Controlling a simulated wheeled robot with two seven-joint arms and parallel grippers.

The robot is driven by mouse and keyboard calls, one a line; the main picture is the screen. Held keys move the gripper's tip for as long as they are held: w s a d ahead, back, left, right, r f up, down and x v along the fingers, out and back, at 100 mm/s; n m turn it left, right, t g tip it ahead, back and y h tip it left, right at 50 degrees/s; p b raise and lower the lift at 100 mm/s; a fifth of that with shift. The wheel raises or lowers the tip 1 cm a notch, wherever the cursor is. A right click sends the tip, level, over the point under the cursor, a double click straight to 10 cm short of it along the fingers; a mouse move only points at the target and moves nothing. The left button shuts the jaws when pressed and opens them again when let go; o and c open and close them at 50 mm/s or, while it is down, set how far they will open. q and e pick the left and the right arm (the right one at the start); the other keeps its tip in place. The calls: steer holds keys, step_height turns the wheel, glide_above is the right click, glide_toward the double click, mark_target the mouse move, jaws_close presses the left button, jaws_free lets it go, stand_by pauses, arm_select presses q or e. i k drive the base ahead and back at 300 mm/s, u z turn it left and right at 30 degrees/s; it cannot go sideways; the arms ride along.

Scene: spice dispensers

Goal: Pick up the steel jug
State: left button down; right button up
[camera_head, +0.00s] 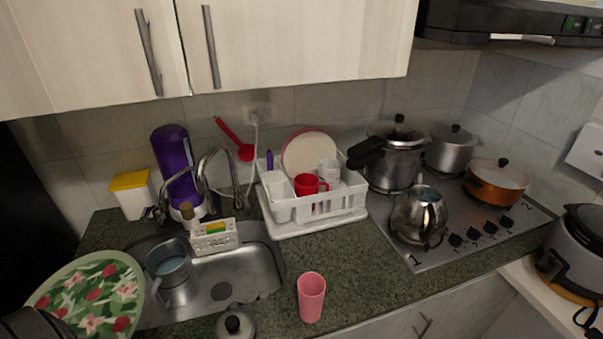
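A shiny round steel jug (413,217) with an open top stands at the front left of the stove, with a dark handle toward the front. A second steel vessel, a mug-like pot (173,280) with a side handle, sits in the left part of the sink.
A pressure cooker (396,165), a steel pot (451,150) and an orange pot (495,186) crowd the stove (467,225) around the jug. A white dish rack (338,205) stands to the left. A pink cup (311,297) and a lid (235,323) are near the counter's front edge.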

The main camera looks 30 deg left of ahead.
mark_target(171, 281)
steer(key=u, duration=1.7)
steer(key=k, duration=0.55)
steer(key=z, duration=0.6)
steer(key=k, duration=0.75)
steer(key=z, duration=1.05)
steer(key=i, duration=1.5)
steer(key=u, duration=0.95)
steer(key=i, duration=0.5)
steer(key=u, duration=0.85)
